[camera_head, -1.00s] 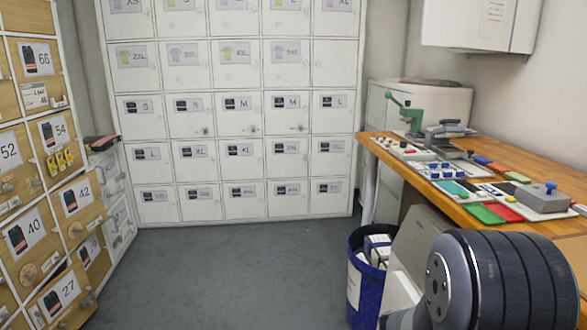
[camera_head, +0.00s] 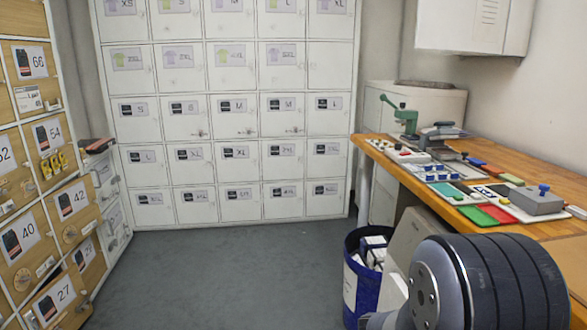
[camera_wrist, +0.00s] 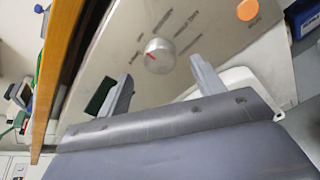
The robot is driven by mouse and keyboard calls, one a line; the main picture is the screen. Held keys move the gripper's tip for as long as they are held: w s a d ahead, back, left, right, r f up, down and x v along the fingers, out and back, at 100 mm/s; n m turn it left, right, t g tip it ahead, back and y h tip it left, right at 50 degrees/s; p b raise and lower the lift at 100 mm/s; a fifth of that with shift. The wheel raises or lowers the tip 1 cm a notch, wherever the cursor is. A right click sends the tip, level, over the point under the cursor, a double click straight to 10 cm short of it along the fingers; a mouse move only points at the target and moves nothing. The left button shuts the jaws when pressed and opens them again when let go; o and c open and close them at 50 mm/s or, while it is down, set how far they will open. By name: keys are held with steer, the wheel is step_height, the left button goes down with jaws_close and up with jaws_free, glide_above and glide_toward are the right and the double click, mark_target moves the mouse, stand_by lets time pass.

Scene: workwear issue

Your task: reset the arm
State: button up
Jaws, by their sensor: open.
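My gripper (camera_wrist: 160,88) shows in the wrist view with its two grey fingers spread wide apart. Nothing is between the fingers. Beyond them is a grey metal panel (camera_wrist: 205,22) with a round dial (camera_wrist: 160,56) and an orange button (camera_wrist: 249,10). In the head view my arm's dark ribbed joint fills the lower right, and the gripper itself is out of sight there.
A wooden workbench (camera_head: 400,178) with small tools and coloured pads runs along the right. A blue bin (camera_head: 362,300) with white boxes stands below it. White lockers (camera_head: 235,208) line the back, and wooden numbered lockers (camera_head: 52,210) the left. The middle floor is clear.

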steer(key=p+v, duration=0.1)
steer(key=v, duration=0.5)
steer(key=b+x, duration=0.1)
steer(key=x, duration=0.9)
steer(key=shift+d, duration=0.45)
steer(key=shift+a+r+n+p, duration=0.1)
steer(key=shift+r+n+p, duration=0.05)
steer(key=shift+n+p, duration=0.7)
steer(key=n+p, duration=0.2)
steer(key=p, duration=0.3)
steer(key=shift+w+n, duration=0.1)
steer(key=shift+n, duration=0.25)
steer(key=n+p, duration=0.4)
steer(key=p, duration=0.4)
steer(key=shift+g+y, duration=0.3)
steer(key=shift+g, duration=0.1)
steer(key=v, duration=1)
steer(key=shift+a, duration=0.3)
